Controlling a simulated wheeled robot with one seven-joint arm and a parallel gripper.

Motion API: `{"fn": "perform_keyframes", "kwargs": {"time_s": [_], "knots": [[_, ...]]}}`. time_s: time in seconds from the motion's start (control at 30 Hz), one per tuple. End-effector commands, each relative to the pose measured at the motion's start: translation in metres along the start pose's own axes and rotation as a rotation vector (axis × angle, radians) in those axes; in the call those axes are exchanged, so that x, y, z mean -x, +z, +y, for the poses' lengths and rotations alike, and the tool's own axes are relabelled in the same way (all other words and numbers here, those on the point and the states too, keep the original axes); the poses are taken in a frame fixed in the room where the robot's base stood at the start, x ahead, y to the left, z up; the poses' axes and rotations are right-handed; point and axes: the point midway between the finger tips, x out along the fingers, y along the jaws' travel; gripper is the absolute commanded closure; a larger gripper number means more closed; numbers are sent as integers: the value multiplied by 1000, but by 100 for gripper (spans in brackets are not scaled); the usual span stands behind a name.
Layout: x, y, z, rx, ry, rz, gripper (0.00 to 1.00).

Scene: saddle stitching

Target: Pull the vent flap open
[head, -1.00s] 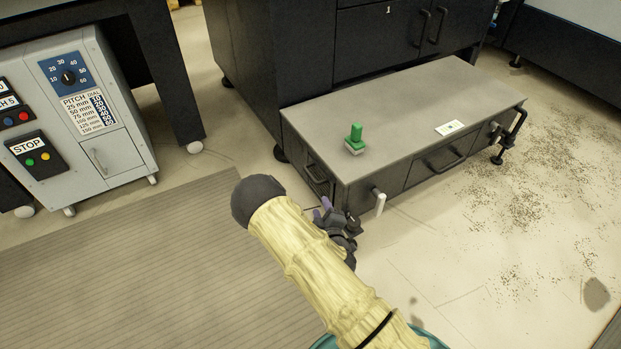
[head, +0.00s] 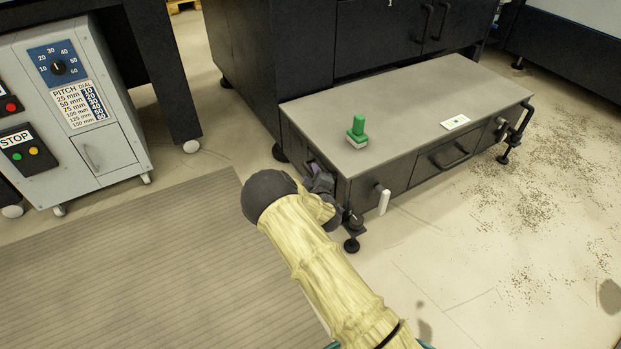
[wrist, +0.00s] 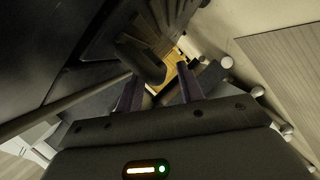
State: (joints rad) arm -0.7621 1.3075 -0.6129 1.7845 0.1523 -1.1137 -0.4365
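The vent flap (wrist: 125,28) is a dark panel on the left end of the low grey cabinet (head: 425,105). In the head view my arm and gripper largely cover that end. A thick dark rounded handle (wrist: 142,62) stands out from it in the wrist view. My gripper (wrist: 159,84) is open, with its two purple-grey fingers apart. The handle is just ahead of the fingertips, roughly in line with the gap; I cannot tell whether they touch. In the head view my gripper (head: 318,180) is close against the cabinet's left end.
A green-handled tool (head: 357,130) and a small white card (head: 455,122) are on the cabinet top. A white lever (head: 384,202) sticks out of its front. A grey control box (head: 75,120) stands at left. A ribbed mat (head: 150,260) covers the floor at left.

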Motion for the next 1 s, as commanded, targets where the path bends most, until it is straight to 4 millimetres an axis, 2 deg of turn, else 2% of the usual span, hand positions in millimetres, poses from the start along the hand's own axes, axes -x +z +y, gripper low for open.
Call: {"fn": "perform_keyframes", "kwargs": {"time_s": [0.1, 0.2, 0.47, 0.5, 0.7, 1.0], "knots": [[-15, 2, -2, 0, 2, 1, 62], [-21, 1, -1, 0, 1, -1, 62], [-22, 0, 0, 0, 0, -1, 62], [-22, 0, 0, 0, 0, -1, 64], [-22, 0, 0, 0, 0, -1, 100], [-20, 0, -1, 7, 2, -2, 100]]}}
